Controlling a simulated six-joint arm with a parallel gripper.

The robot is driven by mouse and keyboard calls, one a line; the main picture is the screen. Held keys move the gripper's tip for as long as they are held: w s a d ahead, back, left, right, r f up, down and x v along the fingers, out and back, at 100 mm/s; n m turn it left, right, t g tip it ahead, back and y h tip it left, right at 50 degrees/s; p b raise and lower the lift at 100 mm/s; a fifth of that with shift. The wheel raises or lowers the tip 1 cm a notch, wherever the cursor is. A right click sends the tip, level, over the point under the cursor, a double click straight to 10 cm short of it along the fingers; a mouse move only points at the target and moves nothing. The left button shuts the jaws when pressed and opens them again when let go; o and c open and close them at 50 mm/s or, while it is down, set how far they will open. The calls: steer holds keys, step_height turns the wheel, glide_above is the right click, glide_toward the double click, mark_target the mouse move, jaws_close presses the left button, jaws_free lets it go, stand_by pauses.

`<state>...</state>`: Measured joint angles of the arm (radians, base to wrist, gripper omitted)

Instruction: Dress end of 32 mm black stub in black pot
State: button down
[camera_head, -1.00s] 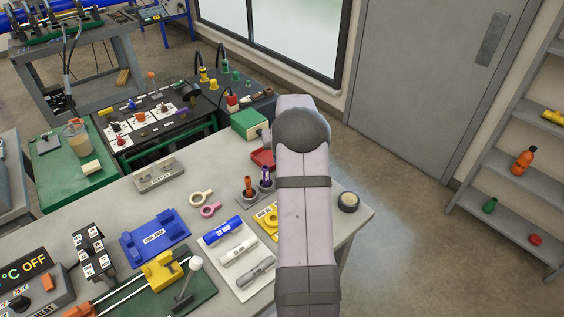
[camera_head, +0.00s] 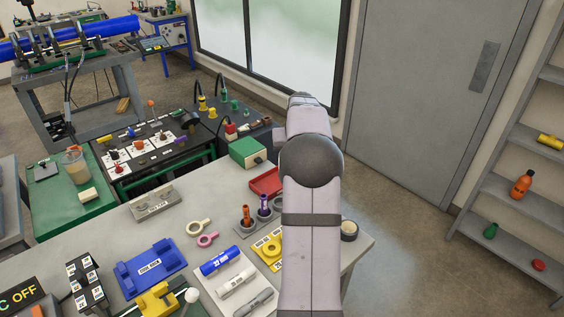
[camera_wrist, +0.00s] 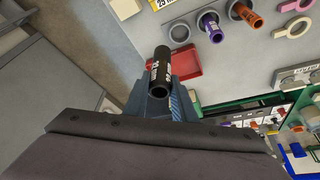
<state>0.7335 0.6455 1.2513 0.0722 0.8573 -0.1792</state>
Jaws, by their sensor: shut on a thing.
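My gripper (camera_wrist: 160,98) is shut on a black stub (camera_wrist: 161,72) with white lettering, in the wrist view. The stub's open, hollow end faces the camera, and its far end points toward the bench. In the head view my arm hides the gripper and the stub. A purple stub (camera_head: 264,204) and a brown-orange stub (camera_head: 246,214) stand in grey holders on the bench. An empty round holder (camera_wrist: 180,32) is beside the purple one in the wrist view. A dark cylinder (camera_head: 190,119) stands on the black cart; I cannot tell whether it is the black pot.
A red tray (camera_head: 266,183) and a green box (camera_head: 247,151) are at the bench's far edge. White cards with small coloured parts (camera_head: 138,147) lie on the black cart. A blue cool rack (camera_head: 150,265) and a yellow fixture (camera_head: 268,250) crowd the bench front. A black-sided roll (camera_head: 349,230) is right.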

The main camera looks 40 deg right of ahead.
steer(key=s+d+f+m+g+p, duration=0.1)
steer(key=s+d+m+g, duration=0.2)
steer(key=s+m, duration=0.5)
steer(key=s+d+f+m+g+h+p, duration=0.1)
steer(key=s+d+f+m+g+p, duration=0.1)
steer(key=s+m, duration=0.7)
steer(key=s+d, duration=0.1)
steer(key=s, duration=0.2)
steer(key=shift+s+g+h, duration=0.25)
steer(key=shift+g+h, duration=0.05)
steer(key=shift+g, duration=0.1)
steer(key=shift+f, duration=0.25)
steer(key=shift+f+b, duration=1.1)
steer(key=shift+f, duration=1.2)
steer(key=shift+f+b, duration=1.05)
